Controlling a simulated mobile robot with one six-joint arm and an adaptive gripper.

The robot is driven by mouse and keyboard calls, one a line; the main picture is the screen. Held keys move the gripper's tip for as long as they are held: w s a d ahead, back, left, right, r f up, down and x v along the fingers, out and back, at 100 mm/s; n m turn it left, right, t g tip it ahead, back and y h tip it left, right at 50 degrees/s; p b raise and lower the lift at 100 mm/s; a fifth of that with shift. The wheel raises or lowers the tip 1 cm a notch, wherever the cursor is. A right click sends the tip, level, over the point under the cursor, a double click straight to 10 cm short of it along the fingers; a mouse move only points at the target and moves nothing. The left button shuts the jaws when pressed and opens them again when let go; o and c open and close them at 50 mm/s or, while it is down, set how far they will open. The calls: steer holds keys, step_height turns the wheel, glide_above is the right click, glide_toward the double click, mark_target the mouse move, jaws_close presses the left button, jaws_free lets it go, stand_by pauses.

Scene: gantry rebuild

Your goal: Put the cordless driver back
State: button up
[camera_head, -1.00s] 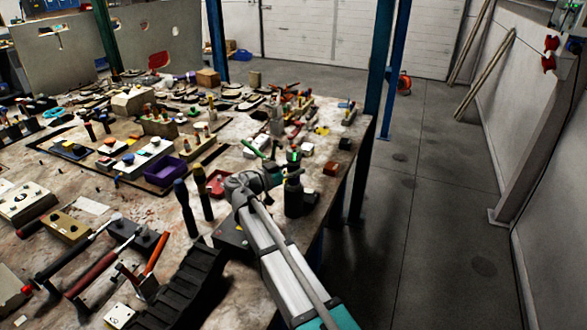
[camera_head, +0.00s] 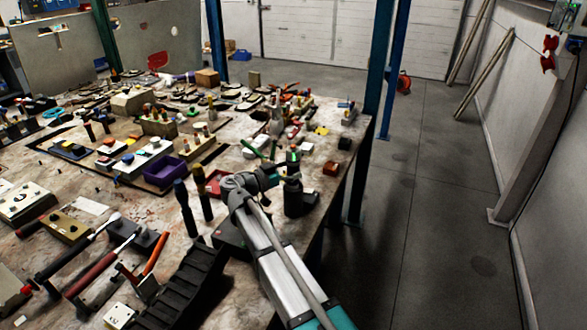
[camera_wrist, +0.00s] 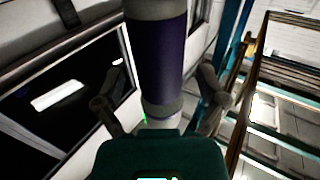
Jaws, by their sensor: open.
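My gripper (camera_wrist: 158,96) shows in the wrist view as two grey-brown fingers spread apart, one on each side, above a teal housing. A dark purple cylinder (camera_wrist: 155,55) with grey bands runs down the middle between them, with a gap on both sides. I cannot tell whether it is the cordless driver. In the head view my arm reaches over the right part of the bench (camera_head: 140,208). A black upright form (camera_head: 299,201) stands at its end near the bench's right edge; I cannot tell whether it is the driver or my gripper. The contact there is hidden.
A purple bin (camera_head: 165,171) and a red tray (camera_head: 214,183) lie left of my arm. Two upright dark-handled tools (camera_head: 186,208) stand close by. A black ribbed piece (camera_head: 190,290) lies in front. Blue posts (camera_head: 375,90) rise at the bench's right side; open floor (camera_head: 425,230) lies beyond.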

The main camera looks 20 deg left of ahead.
steer(key=v, duration=1.1)
steer(key=shift+r, duration=0.1)
stand_by(0.9)
